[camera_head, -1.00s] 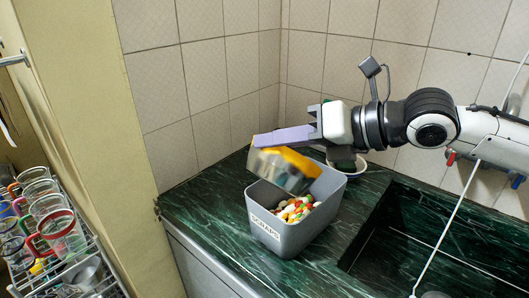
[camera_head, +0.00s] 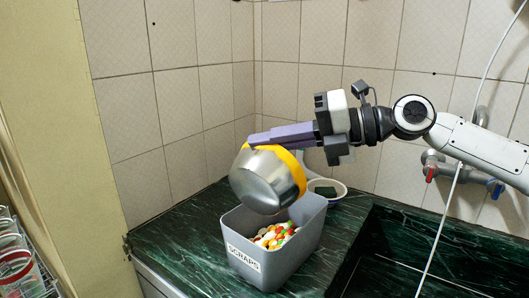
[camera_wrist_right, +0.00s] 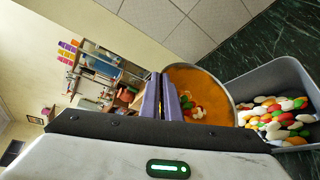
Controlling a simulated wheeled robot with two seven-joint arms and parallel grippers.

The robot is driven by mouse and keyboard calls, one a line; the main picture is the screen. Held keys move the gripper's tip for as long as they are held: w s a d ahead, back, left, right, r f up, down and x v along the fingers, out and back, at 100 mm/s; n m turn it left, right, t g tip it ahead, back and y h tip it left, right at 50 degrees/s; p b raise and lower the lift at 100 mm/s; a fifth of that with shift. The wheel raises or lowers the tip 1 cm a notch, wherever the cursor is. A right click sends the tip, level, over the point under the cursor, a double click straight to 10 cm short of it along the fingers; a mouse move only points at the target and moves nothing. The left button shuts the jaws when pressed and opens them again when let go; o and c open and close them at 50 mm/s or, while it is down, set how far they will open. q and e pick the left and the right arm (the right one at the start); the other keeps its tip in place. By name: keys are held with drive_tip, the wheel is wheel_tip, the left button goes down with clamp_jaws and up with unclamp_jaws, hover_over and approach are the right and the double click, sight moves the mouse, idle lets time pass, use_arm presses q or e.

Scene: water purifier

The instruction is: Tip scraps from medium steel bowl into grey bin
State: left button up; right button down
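The medium steel bowl (camera_head: 266,182), with an orange inside and rim, is held tipped over the grey bin's back left. Its steel underside faces the head camera. My right gripper (camera_head: 262,137) is shut on the bowl's rim. In the right wrist view, the purple fingers (camera_wrist_right: 160,98) meet the rim, and a few scraps (camera_wrist_right: 190,107) show inside the orange bowl (camera_wrist_right: 215,85). The grey bin (camera_head: 262,268), labelled SCRAPS, stands on the counter. Several coloured scraps (camera_head: 274,236) lie in it. My left gripper is out of view.
A small white bowl (camera_head: 341,196) with something dark green in it stands behind the bin. The sink (camera_head: 420,265) is to the right, with a tap (camera_head: 455,170) on the wall.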

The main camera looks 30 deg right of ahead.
idle(0.4)
drive_tip(key=shift+r, duration=0.65)
drive_tip(key=shift+r+p, duration=1.25)
drive_tip(key=shift+r, duration=0.75)
drive_tip(key=shift+r, duration=0.1)
